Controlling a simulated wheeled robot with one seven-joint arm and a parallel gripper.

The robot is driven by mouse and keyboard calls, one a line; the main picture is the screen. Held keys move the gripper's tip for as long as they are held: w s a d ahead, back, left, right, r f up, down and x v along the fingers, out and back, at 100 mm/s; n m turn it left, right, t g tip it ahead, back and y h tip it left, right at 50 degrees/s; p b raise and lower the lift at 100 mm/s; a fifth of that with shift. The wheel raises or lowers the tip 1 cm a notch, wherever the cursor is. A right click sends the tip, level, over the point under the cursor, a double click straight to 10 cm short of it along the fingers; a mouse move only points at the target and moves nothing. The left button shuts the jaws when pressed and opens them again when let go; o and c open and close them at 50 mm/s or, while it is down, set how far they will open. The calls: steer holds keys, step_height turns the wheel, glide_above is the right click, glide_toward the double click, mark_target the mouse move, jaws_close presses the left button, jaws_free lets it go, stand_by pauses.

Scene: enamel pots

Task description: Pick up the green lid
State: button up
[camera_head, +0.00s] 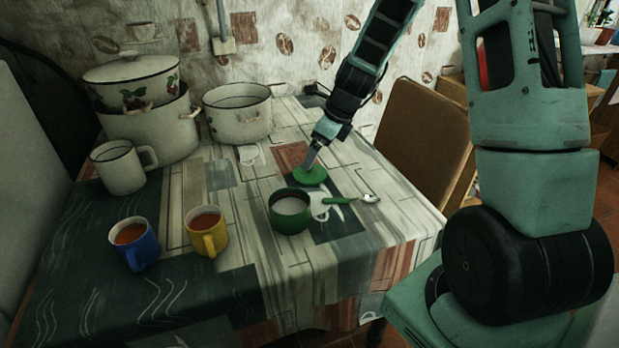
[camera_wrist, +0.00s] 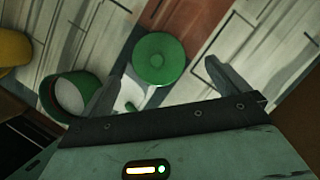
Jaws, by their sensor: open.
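The green lid (camera_head: 311,175) lies on the table behind the green pot, and it is round with a small knob on top. In the wrist view the lid (camera_wrist: 160,59) sits between and ahead of the two fingers. My gripper (camera_head: 309,158) is over the lid, pointing down, with its fingers apart. In the wrist view my gripper (camera_wrist: 165,68) shows spread fingers with nothing between them at their tips. I cannot tell the exact height of the fingertips above the lid.
The green pot (camera_head: 290,212) stands close in front of the lid, with a green-handled spoon (camera_head: 350,200) beside it. Yellow (camera_head: 207,232) and blue (camera_head: 135,245) mugs stand front left. White enamel pots (camera_head: 238,112) and a white mug (camera_head: 120,168) stand behind. A chair (camera_head: 424,140) is at right.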

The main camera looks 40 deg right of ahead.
mark_target(310, 172)
steer(key=b+x, duration=0.1)
steer(key=x, duration=0.5)
steer(key=shift+s+a+f, duration=0.1)
steer(key=shift+a+f, duration=0.1)
steer(key=shift+a, duration=0.05)
steer(key=c, duration=0.9)
